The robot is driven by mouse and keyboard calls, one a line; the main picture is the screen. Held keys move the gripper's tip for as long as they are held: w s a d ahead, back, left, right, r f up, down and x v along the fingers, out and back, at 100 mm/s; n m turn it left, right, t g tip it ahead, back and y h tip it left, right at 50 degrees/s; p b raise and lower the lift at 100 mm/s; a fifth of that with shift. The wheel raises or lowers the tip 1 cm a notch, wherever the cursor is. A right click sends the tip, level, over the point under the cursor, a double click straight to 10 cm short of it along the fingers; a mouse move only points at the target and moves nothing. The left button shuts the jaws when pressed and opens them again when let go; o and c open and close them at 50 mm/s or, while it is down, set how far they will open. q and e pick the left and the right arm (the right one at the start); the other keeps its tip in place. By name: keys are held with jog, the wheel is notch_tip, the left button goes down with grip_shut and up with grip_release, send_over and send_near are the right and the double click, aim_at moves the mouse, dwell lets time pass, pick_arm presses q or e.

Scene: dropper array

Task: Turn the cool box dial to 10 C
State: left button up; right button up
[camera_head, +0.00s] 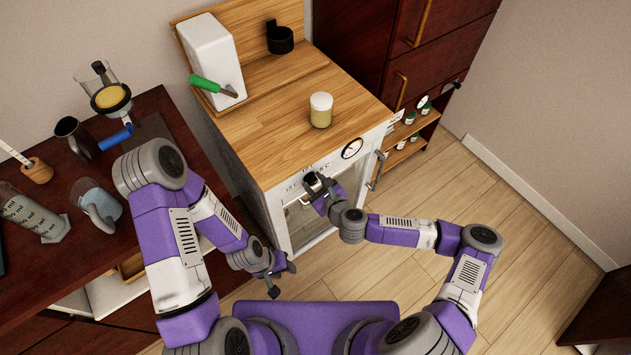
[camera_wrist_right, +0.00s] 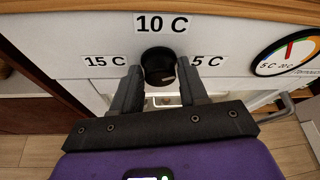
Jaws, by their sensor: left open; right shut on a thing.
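The cool box (camera_head: 278,208) is a white cabinet with a glass door under a wooden top. Its black dial (camera_wrist_right: 158,66) is on the front panel in the right wrist view, below the 10 C label (camera_wrist_right: 162,23), with 15 C (camera_wrist_right: 105,62) to the left and 5 C (camera_wrist_right: 207,61) to the right. My right gripper (camera_wrist_right: 158,80) is shut on the dial, one finger on each side. The dial's pale mark is small, and I cannot tell where it points. My left gripper (camera_head: 280,280) is open and empty, low in front of the cabinet's left side.
A round gauge (camera_wrist_right: 286,53) is right of the dial. A dark table (camera_head: 90,245) with glassware is at left. Floor at right is clear.

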jog(key=shift+s+r+n+t+h, duration=0.1)
jog(key=shift+n+t+h, duration=0.25)
jog(key=shift+n, duration=0.35)
jog(key=shift+c, duration=0.7)
jog(key=n+t+h, duration=0.1)
jog(key=n, duration=0.2)
jog(key=shift+a+t+p, duration=0.15)
jog(key=shift+t+p, duration=0.15)
jog(key=shift+t, duration=0.05)
jog(key=n, duration=0.1)
jog(key=n+t+h, duration=0.1)
jog(key=n, duration=0.1)
jog(key=shift+f+t+b, duration=0.2)
jog(key=shift+t+b, duration=0.1)
jog(key=shift+b, duration=0.05)
jog(key=shift+n+t, duration=0.4)
jog(key=shift+n, duration=0.6)
jog(key=shift+r, duration=0.1)
jog(key=o, duration=0.9)
jog(key=shift+c, duration=0.2)
jog(key=shift+o, duration=0.9)
jog(key=shift+a, duration=0.1)
jog(key=v, duration=0.7)
jog(key=shift+s+f, duration=0.15)
jog(key=shift+f, duration=0.05)
